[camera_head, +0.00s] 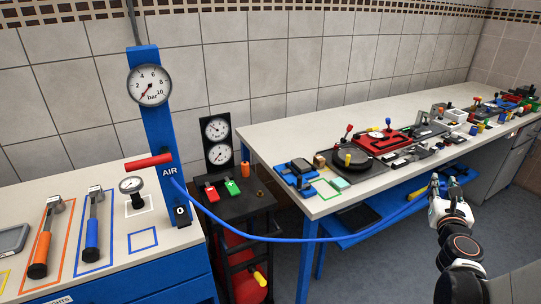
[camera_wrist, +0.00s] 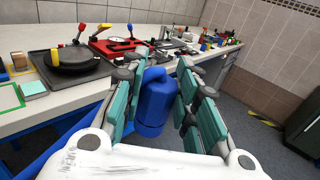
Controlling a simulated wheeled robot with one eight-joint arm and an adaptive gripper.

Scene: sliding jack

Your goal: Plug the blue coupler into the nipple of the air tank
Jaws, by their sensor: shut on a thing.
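My gripper (camera_head: 455,185) is at the right of the head view, in front of the long workbench. In the wrist view its teal-padded fingers (camera_wrist: 157,98) are shut on the blue coupler (camera_wrist: 153,108), a blue cylinder. The head view shows a blue hose (camera_head: 310,239) sagging from the blue AIR post (camera_head: 160,125) toward my gripper, with a yellow piece (camera_head: 416,193) near that end. A red tank (camera_head: 247,284) stands low in a black cart (camera_head: 233,207), left of and well apart from my gripper. I cannot clearly make out the tank's nipple.
The long workbench (camera_head: 270,135) carries many tools and has a blue lower shelf (camera_head: 345,238). A left bench (camera_head: 115,262) holds an orange-handled tool (camera_head: 41,250) and a blue-handled tool (camera_head: 92,232). Open floor (camera_head: 365,275) lies between the cart and my arm.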

